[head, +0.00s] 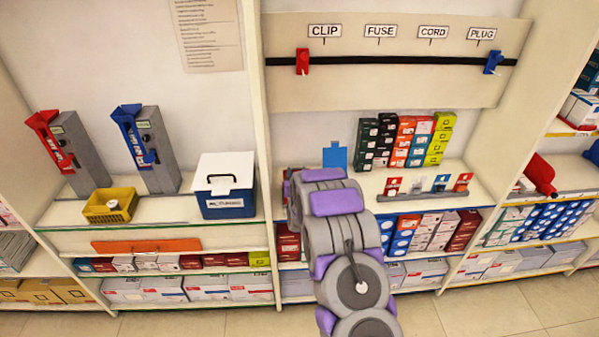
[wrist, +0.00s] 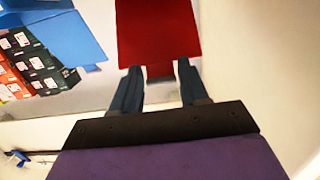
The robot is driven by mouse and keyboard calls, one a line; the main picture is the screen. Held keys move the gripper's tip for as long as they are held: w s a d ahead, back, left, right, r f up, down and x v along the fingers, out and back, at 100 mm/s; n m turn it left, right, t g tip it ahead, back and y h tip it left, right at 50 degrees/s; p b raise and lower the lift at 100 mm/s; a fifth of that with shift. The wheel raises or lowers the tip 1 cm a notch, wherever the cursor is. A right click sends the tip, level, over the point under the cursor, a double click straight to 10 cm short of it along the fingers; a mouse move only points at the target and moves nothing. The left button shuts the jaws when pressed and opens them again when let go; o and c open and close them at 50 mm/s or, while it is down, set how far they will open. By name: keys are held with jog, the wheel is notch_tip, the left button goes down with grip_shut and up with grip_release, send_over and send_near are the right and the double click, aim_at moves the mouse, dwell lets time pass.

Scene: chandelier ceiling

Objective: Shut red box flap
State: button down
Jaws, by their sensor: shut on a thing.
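The red box flap (wrist: 158,30) fills the upper middle of the wrist view as a flat, dark red panel. Its narrower lower part sits between the two fingertips of my gripper (wrist: 159,72), which is shut on it. The box body below the flap cannot be made out. In the head view my grey and purple arm covers my gripper and most of this spot. Only a sliver of red (head: 286,189) shows at the arm's left edge, and I cannot tell whether it is the flap.
A blue raised flap (head: 335,157) stands just right of my arm's end; it also shows in the wrist view (wrist: 72,38). A blue-and-white cooler (head: 226,186) is to the left. A pale wall (wrist: 260,60) is close on the right.

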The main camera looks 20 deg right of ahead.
jog(key=shift+s+a+f+t+h+p, duration=0.2)
jog(key=shift+s+f+t, duration=0.35)
jog(key=shift+f, duration=0.75)
jog(key=shift+s+a+f+t+h+p, duration=0.15)
jog(key=shift+s+f+t+p, duration=0.15)
jog(key=shift+s+f, duration=0.65)
jog(key=shift+s+a+f+t+h+p, duration=0.1)
jog(key=shift+s+a+f+t+p, duration=0.25)
jog(key=shift+f, duration=1.25)
jog(key=shift+d, duration=0.15)
jog(key=c, duration=1)
grip_release()
jog(key=shift+w, duration=0.1)
jog(key=shift+o, duration=0.7)
jog(key=shift+w+f, duration=0.15)
jog(key=o, duration=0.3)
jog(key=shift+d, duration=0.15)
